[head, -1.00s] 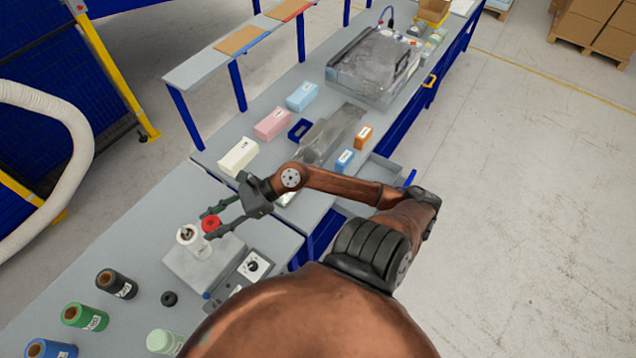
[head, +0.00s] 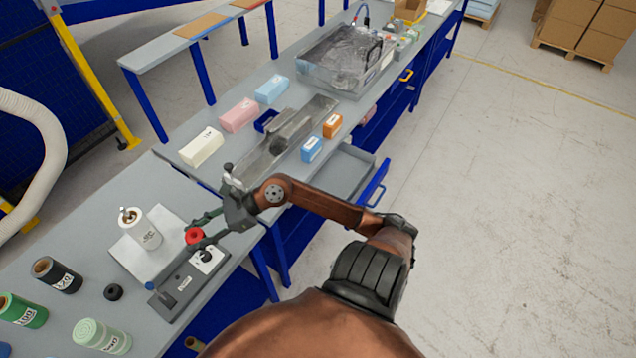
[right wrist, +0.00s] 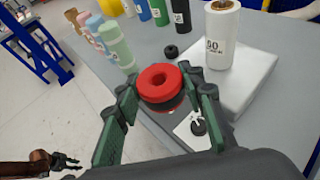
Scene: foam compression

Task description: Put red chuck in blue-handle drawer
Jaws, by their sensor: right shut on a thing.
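My right gripper (head: 200,230) is shut on the red chuck (head: 194,236), a ring with a hole in its middle. In the right wrist view the red chuck (right wrist: 160,84) sits between the green fingertips, above the bench beside the white roll on its pale plate. The blue-handle drawer (head: 352,172) stands pulled out at the bench's right side, and its blue handle (head: 376,196) shows on the front. What I see of its inside looks empty. My left gripper (right wrist: 66,161) shows small at the lower left of the right wrist view, fingers apart and empty.
The white roll (head: 140,232) and a grey control box (head: 188,283) stand close to the chuck. Several coloured rolls, such as the green one (head: 22,310), are at lower left. Small blue (head: 311,149) and orange (head: 333,126) boxes sit near the drawer. A yellow-handled drawer (head: 406,75) is farther back.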

